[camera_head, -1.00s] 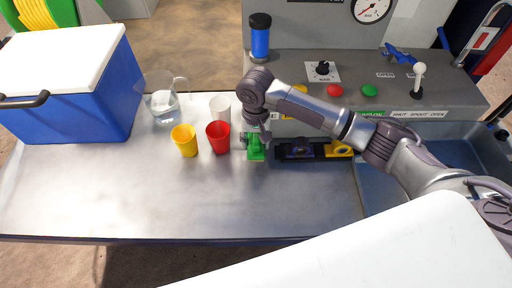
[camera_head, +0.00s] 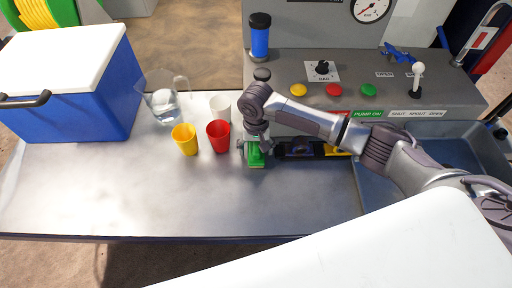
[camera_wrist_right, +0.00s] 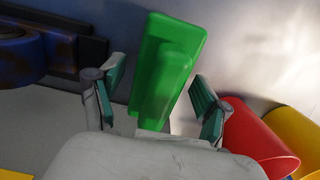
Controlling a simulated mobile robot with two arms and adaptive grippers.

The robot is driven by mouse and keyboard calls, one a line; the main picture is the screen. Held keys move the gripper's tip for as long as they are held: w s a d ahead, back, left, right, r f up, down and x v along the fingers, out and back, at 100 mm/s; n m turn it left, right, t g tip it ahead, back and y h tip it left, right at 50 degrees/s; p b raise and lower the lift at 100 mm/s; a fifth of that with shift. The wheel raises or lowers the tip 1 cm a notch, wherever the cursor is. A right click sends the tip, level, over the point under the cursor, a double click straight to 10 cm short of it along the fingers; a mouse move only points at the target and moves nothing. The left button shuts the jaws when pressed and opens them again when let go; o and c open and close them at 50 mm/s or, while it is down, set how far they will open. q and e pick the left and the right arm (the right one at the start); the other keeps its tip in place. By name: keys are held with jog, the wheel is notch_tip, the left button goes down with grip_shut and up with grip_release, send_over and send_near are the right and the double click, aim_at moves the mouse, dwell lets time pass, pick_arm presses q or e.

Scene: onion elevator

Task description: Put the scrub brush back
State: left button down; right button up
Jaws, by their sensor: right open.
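The green scrub brush (camera_head: 256,161) stands or lies on the metal table, just right of the red cup. In the right wrist view the green brush (camera_wrist_right: 165,70) shows between the two teal-padded fingers. My right gripper (camera_head: 254,150) is over the brush, pointing down. In the wrist view its fingers (camera_wrist_right: 160,92) are spread, with a gap to the brush on both sides. The wrist hides part of the brush in the head view. A dark holder tray (camera_head: 300,157) with a blue and a yellow item lies right beside it. My left gripper is out of view.
A clear jug (camera_head: 163,100) and a blue cooler (camera_head: 85,105) are further left. A sink (camera_head: 375,190) is right. The front table is clear.

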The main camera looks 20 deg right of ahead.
aim_at(256, 143)
notch_tip(256, 143, up, 12)
jog(key=shift+r+b, duration=0.15)
jog(key=shift+b, duration=0.45)
dwell(0.4)
